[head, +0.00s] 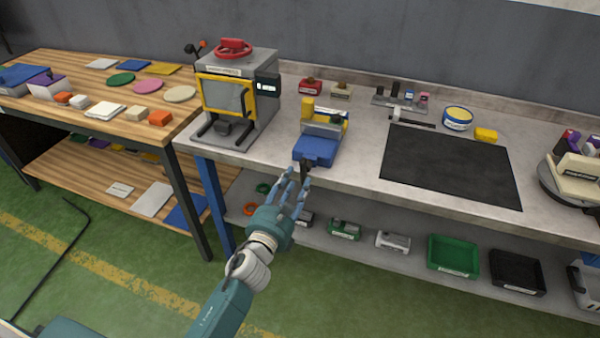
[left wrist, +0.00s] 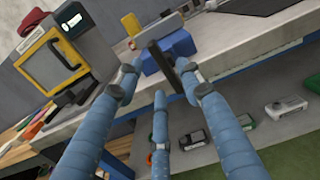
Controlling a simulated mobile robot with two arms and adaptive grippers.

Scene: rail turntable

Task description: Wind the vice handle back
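The blue vice (head: 315,149) stands at the front edge of the grey workbench, with a yellow part at its back. Its dark handle (head: 306,168) sticks out at the front, over the bench edge. My left gripper (head: 292,186) has its blue fingers spread just in front of and below the handle. In the left wrist view the vice (left wrist: 178,45) lies beyond the fingertips, and the dark handle bar (left wrist: 161,66) shows between the two outer fingers. I cannot tell whether any finger touches it. My right gripper is not in view.
A machine with a yellow-framed door (head: 225,97) stands left of the vice. A black mat (head: 450,165) lies to the right. The lower shelf holds a green bin (head: 453,254) and a black bin (head: 516,272). A wooden table (head: 75,72) with coloured pieces stands at left.

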